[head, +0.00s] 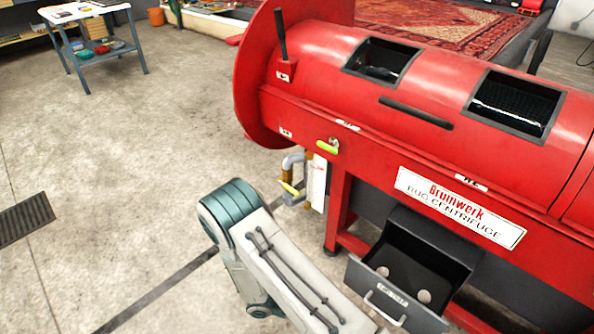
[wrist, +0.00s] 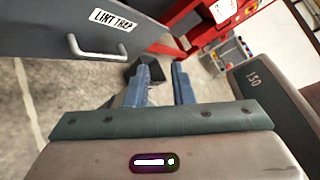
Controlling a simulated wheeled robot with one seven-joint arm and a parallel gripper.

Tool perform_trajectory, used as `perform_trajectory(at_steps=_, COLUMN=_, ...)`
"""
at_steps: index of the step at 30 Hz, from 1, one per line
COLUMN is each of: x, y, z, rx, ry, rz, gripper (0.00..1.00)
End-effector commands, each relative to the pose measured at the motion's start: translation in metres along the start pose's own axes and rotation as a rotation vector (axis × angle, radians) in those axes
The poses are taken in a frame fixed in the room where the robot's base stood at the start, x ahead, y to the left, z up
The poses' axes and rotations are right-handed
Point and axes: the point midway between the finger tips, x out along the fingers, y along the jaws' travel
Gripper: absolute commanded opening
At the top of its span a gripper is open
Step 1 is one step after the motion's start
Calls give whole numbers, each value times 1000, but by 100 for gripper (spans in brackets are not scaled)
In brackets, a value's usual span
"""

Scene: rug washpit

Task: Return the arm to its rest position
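My gripper (wrist: 160,82) shows only in the wrist view, its two blue fingers apart with nothing seen held between them. A grey drawer front labelled "LINT TRAP" (wrist: 60,30) with a pale handle (wrist: 98,48) is close by at the upper left of that view, apart from the fingers. In the head view my arm (head: 265,250) reaches from the lower middle, left of the open lint trap drawer (head: 390,298). My gripper is out of the head view.
The red rug centrifuge (head: 430,70) fills the right side, with two open hatches (head: 515,102) on top and a lever at its left end. A blue-legged table (head: 97,28) stands far left. A floor grate (head: 25,218) lies at left.

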Motion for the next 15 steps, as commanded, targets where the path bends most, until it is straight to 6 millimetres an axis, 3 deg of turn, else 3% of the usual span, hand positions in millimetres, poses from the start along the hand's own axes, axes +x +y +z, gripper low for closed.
perform_trajectory(at_steps=1, x=-5, y=-20, z=19, rx=67, ry=64, rz=9, gripper=22)
perform_trajectory(at_steps=15, x=-26, y=-143, z=122, rx=666, ry=604, rz=6, gripper=22)
